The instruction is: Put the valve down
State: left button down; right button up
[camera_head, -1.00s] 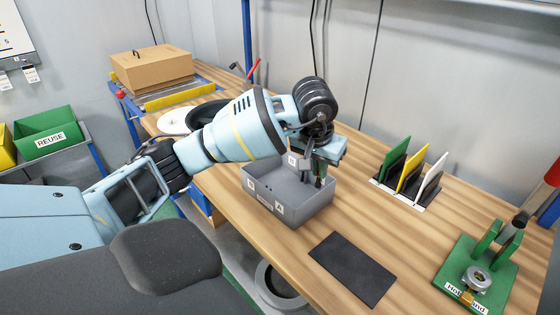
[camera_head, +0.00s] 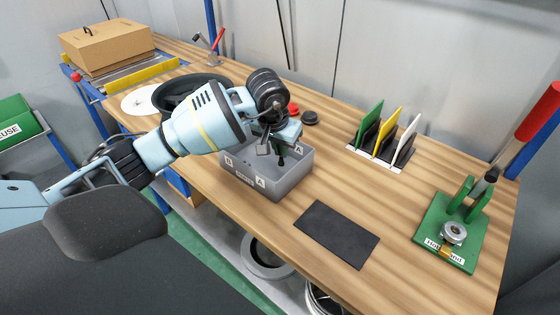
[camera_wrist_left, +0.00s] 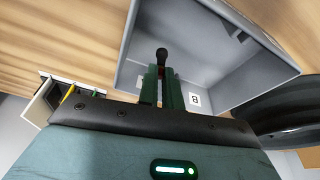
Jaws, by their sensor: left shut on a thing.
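My left gripper (camera_head: 281,156) is over the far right part of a grey bin (camera_head: 287,186) with lettered labels. In the left wrist view its green fingers (camera_wrist_left: 162,80) are shut on a small black valve (camera_wrist_left: 162,55) with a rounded end. The valve is seen against the grey inside of the bin (camera_wrist_left: 205,45). The frames do not show clearly whether it touches the bin floor. My right gripper is not in view.
A rack with green, yellow and white plates (camera_head: 383,137) and a green fixture (camera_head: 452,222) stand to the right. A black wheel ring (camera_head: 178,92) and red and black caps (camera_head: 309,118) are behind. The bench beside the mat is clear.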

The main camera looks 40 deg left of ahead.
aim_at(280, 161)
pick_arm(q)
jog(key=shift+f, duration=2.05)
jog(key=shift+f, duration=0.2)
jog(key=c, duration=1.6)
grip_release()
jog(key=shift+s+r, duration=0.1)
jog(key=shift+r, duration=0.65)
jog(key=v, duration=1.1)
jog(key=shift+s+f, duration=0.1)
